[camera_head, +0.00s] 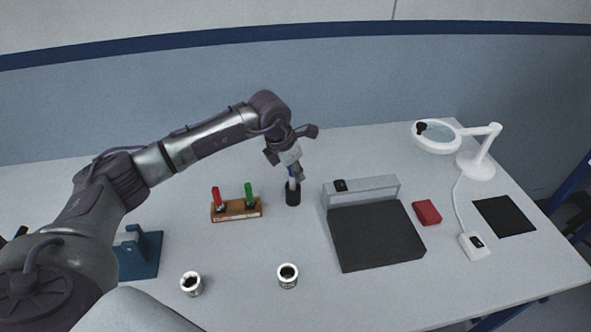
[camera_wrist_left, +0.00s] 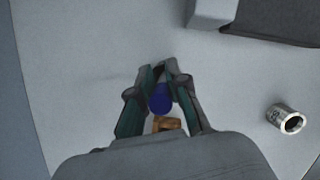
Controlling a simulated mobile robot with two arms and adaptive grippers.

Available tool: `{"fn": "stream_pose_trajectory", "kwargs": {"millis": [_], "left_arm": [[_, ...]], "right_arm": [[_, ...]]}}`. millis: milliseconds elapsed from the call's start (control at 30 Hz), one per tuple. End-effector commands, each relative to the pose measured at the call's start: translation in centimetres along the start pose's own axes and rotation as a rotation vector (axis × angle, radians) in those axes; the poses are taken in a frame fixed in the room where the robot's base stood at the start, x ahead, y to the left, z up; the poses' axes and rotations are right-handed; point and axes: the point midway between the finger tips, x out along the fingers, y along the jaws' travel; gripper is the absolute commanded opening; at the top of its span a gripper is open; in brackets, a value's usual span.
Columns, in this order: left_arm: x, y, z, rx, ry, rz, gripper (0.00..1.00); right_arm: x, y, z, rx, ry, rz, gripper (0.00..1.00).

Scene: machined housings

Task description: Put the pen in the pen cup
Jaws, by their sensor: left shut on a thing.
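The pen (camera_head: 292,184) is white with a blue end and stands roughly upright at the mouth of the black pen cup (camera_head: 293,198). I cannot tell how far its lower end is inside the cup. My left gripper (camera_head: 296,174) is just above the cup, shut on the pen's upper part. In the left wrist view the pen's blue end (camera_wrist_left: 160,98) shows between the fingers of the left gripper (camera_wrist_left: 166,82). The cup is mostly hidden there. My right gripper is not in view.
A wooden stand (camera_head: 236,211) with red- and green-handled tools is left of the cup. A grey machine with a dark plate (camera_head: 375,237) is to the right. Two metal housings, one at left (camera_head: 191,284) and one at centre (camera_head: 288,276), stand in front. A magnifier lamp (camera_head: 477,165) is far right.

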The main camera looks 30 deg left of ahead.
Motion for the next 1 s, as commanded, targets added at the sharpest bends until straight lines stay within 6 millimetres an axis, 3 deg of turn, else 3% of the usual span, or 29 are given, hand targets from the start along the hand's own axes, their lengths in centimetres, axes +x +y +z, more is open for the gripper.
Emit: {"fn": "stream_pose_trajectory", "kwargs": {"millis": [367,400,533,833,1000], "left_arm": [[0.7,0.0,-0.2,0.001,-0.001,0.001,0.00],[0.5,0.0,-0.1,0.001,-0.001,0.001,0.22],[0.5,0.0,-0.2,0.001,-0.001,0.001,0.41],[0.3,0.0,-0.1,0.000,-0.001,0.001,0.41],[-1.3,0.1,0.0,0.001,-0.004,0.004,0.41]], "right_arm": [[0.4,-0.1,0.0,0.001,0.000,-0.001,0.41],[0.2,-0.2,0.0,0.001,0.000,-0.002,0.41],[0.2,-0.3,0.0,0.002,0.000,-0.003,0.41],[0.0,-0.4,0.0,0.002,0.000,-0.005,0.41],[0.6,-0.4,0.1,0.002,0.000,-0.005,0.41]]}}
